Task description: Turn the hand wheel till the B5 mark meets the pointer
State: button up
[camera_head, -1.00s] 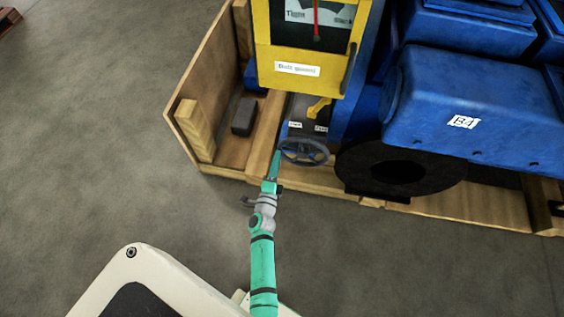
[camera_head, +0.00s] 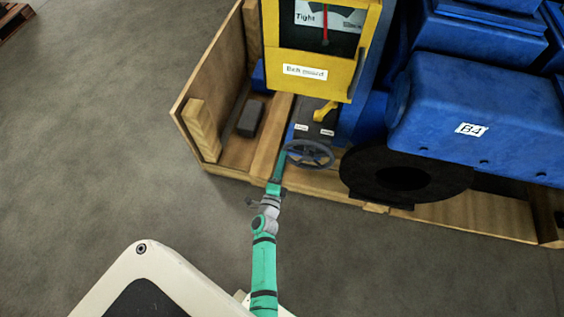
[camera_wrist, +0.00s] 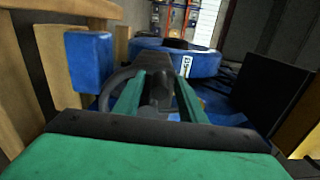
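The grey spoked hand wheel (camera_head: 309,154) sits low at the front of the machine, below the yellow gauge box. My gripper (camera_head: 283,157) is at the wheel's left side in the head view. In the wrist view, its two green fingers (camera_wrist: 161,78) stand apart, with dark wheel parts between and behind them; contact is unclear. Part of the curved dark rim (camera_wrist: 117,84) shows left of the fingers. A yellow lever-like piece (camera_head: 325,112) stands behind the wheel, near two small white labels too small to read. I cannot make out a B5 mark or tell which part is the pointer.
The yellow box (camera_head: 307,76) has a red needle and a "Tight" label. A black ring (camera_head: 362,178) lies close right of the wheel. A blue housing labelled B4 (camera_head: 480,105) is further right. A wooden crate wall (camera_head: 208,75) stands left. Grey floor is clear in front.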

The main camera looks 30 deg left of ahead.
jog(key=v, duration=1)
jog(key=shift+s, duration=0.35)
jog(key=shift+d, duration=0.15)
jog(key=s+d+r+n+h, duration=0.3)
jog(key=s+d+r+n, duration=0.4)
jog(key=d, duration=0.5)
jog(key=s+d+r+n+g+h, duration=0.1)
jog(key=s+d+r+n+h, duration=0.2)
jog(key=s+d+r+n, duration=0.4)
jog(key=shift+s+d+r, duration=2.65)
jog(key=shift+s+d, duration=0.65)
jog(key=shift+s, duration=0.1)
jog(key=shift+s, duration=0.1)
